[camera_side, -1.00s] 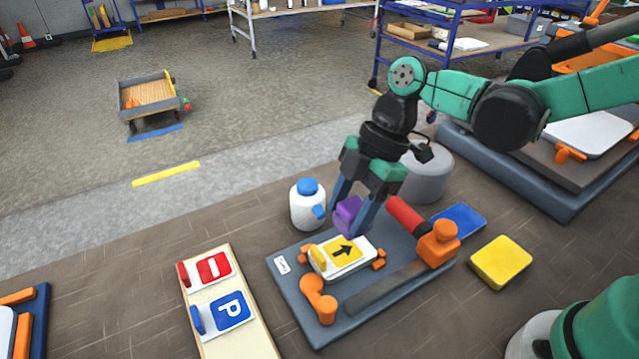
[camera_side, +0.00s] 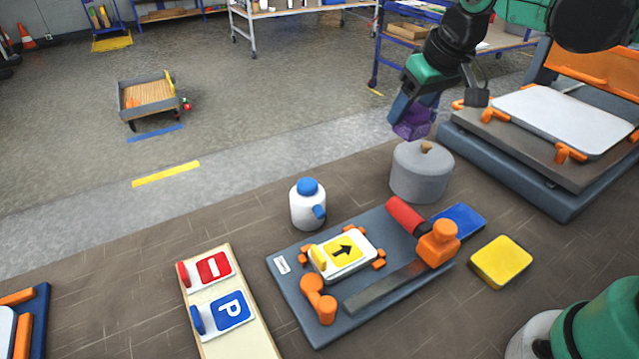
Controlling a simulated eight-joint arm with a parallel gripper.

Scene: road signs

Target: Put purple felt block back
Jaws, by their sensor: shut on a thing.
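The purple felt block (camera_side: 411,124) is held between the fingers of my gripper (camera_side: 412,112), which is shut on it. The block is in the air, above and just behind the grey lidded pot (camera_side: 421,172) as seen from the side camera. Part of the block is hidden by a finger. The yellow arrow sign (camera_side: 343,250) on its white plate lies on the grey-blue work board (camera_side: 300,300), clear of my gripper.
A wooden tray (camera_side: 240,343) holds two signs. A press-like station (camera_side: 575,200) stands at right.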

